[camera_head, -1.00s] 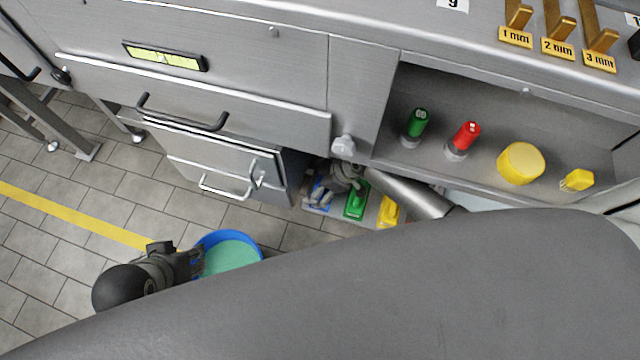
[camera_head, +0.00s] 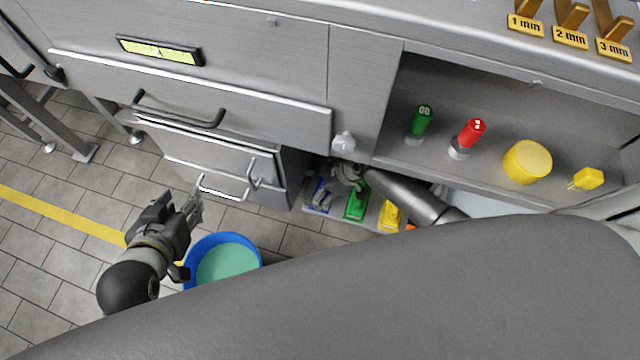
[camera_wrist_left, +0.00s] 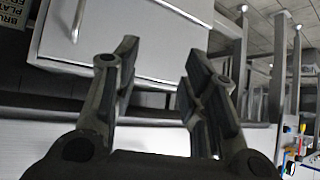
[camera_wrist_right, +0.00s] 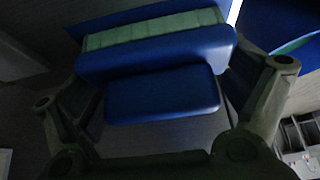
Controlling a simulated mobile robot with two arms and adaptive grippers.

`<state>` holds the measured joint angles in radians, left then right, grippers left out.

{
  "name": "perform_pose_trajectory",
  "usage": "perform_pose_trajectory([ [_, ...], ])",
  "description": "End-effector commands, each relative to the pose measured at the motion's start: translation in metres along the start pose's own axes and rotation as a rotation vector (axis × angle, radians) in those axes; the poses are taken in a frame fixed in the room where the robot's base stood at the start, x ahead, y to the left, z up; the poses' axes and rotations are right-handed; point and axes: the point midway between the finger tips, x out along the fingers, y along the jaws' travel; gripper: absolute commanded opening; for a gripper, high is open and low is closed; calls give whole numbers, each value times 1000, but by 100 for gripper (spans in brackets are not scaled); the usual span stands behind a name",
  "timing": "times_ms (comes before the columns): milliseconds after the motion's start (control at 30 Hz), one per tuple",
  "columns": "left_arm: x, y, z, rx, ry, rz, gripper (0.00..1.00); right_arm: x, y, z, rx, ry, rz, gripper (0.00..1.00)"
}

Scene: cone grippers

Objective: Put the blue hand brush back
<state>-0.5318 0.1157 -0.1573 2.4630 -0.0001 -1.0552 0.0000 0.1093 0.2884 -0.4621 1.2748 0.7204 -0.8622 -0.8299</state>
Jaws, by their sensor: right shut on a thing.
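The blue hand brush (camera_wrist_right: 160,93) shows in the right wrist view, a blue body with a pale green bristle band along its far side. It lies between the two fingers of my right gripper (camera_head: 346,174), which is shut on it. In the head view this gripper is low under the bench, at the left end of a row with a green brush (camera_head: 356,203) and a yellow brush (camera_head: 390,215). A blue patch (camera_head: 318,196) shows there; I cannot tell if it is the brush or its place. My left gripper (camera_head: 181,205) is open and empty above the floor.
A blue bucket (camera_head: 258,252) with green contents stands on the floor beside my left gripper. A drawer cabinet (camera_head: 215,165) is behind it. The bench shelf holds a green bottle (camera_head: 419,124), a red bottle (camera_head: 468,136) and a yellow tub (camera_head: 526,162). The tiled floor at left is clear.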

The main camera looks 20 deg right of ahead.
Motion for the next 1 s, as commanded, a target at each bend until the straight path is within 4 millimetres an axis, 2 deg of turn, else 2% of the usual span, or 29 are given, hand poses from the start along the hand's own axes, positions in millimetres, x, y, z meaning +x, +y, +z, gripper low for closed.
perform_pose_trajectory([
  [100, 1, 0, -3, 0, 17, 1, 40, 1, 0, 0, 0, 0, 0, 73],
  [133, 1, 0, -4, 0, 20, 1, 40, 1, 0, 1, 0, 0, 0, 98],
  [167, 1, 0, -4, 0, 20, 1, 40, 1, 0, 1, 0, 0, 0, 100],
  [733, 0, 0, -3, 0, 6, 1, 40, -1, 0, 0, 0, 0, 0, 100],
  [1000, -15, -4, 41, -4, -211, -10, 40, -22, 0, 0, 1, -1, 1, 100],
])
